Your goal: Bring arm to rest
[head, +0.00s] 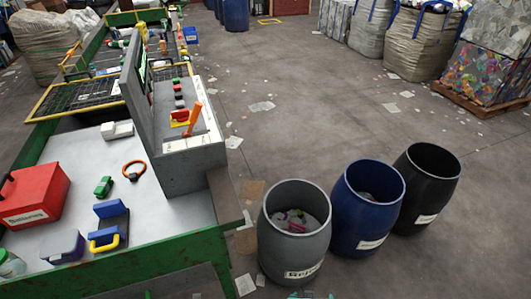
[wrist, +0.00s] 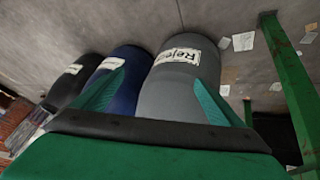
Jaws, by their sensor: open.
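My gripper (wrist: 158,77) shows in the wrist view, with its two teal fingers spread apart and nothing between them. Behind the fingers stand a grey barrel (wrist: 188,85) labelled "Reje...", a blue barrel (wrist: 128,80) and a black barrel (wrist: 72,80); they appear tilted in this view. In the head view only a small teal bit of my gripper (head: 310,296) shows at the bottom edge, in front of the grey barrel (head: 283,250). The rest of my arm is out of that view.
The green-framed bench (head: 130,278) at left holds a red box (head: 36,193), a control console (head: 178,140) and small items. The blue barrel (head: 355,220) and black barrel (head: 425,195) stand right of the grey one. Open floor (head: 300,110) with scraps lies behind them.

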